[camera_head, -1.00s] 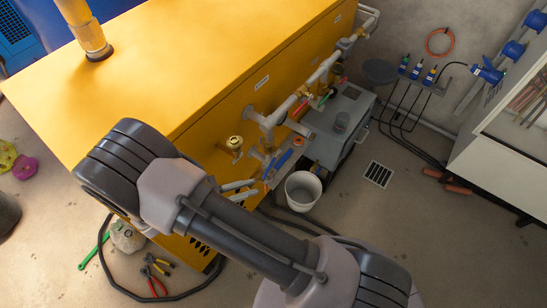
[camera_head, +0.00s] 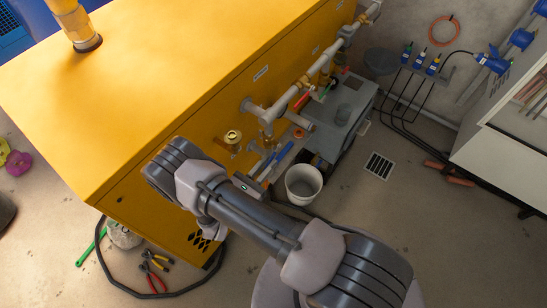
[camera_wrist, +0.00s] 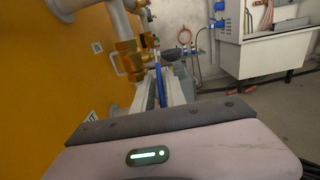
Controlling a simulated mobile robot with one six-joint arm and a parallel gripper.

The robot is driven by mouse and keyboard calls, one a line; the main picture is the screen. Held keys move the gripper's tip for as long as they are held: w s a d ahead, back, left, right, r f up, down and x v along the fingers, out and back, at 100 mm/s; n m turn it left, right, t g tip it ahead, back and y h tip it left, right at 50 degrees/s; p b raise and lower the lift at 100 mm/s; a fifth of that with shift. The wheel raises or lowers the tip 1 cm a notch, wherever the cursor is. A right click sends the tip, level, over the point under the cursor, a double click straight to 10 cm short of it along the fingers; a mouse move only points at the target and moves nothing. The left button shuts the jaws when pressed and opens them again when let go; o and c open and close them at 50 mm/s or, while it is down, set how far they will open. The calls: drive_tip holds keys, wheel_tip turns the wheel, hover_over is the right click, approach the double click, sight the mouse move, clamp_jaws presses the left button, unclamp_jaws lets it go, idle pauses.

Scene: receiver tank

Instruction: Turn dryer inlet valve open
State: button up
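A long blue lever (camera_head: 284,152) sits low on the pipework at the side of the yellow cabinet. In the wrist view the blue lever (camera_wrist: 160,86) points away from me, between the pale fingers of my gripper (camera_wrist: 161,92), beside brass valve fittings (camera_wrist: 129,60). My gripper also shows in the head view (camera_head: 268,163), close to the blue lever. Its fingers look apart; contact with the lever cannot be made out. A red lever (camera_head: 301,100) and a green one (camera_head: 319,97) are higher on the pipe. No label naming the dryer inlet valve is legible.
The yellow cabinet (camera_head: 190,70) stands close on the left. A white bucket (camera_head: 303,184) stands on the floor below the pipes, beside a grey unit (camera_head: 340,115). A hose and pliers (camera_head: 154,272) lie in front of the cabinet. The floor at the right is mostly clear.

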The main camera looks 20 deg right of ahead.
sight(273, 157)
drive_tip(key=shift+b+x, duration=0.3)
drive_tip(key=shift+x, duration=1.5)
drive_tip(key=shift+c, duration=0.3)
clamp_jaws()
